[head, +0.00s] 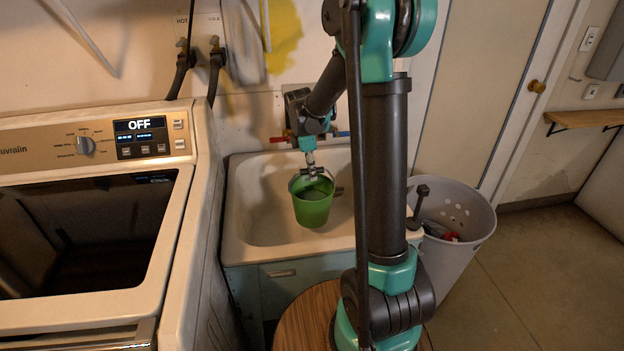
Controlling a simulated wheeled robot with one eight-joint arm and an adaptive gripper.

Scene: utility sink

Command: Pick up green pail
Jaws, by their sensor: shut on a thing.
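The green pail (313,207) hangs over the utility sink basin (262,231), a little tilted, with its open top facing up and toward me. My gripper (309,176) is at the pail's upper rim and is shut on it. The exact contact of the fingers with the rim or handle is too small to tell. The pail appears above the basin floor, though the gap under it is hard to judge.
A washing machine (88,140) with a dark lid stands left of the sink. A grey bin (459,215) with things inside stands right of it. Faucet handles (340,134) are behind the gripper. A round wooden top (305,318) is in front. Floor at right is clear.

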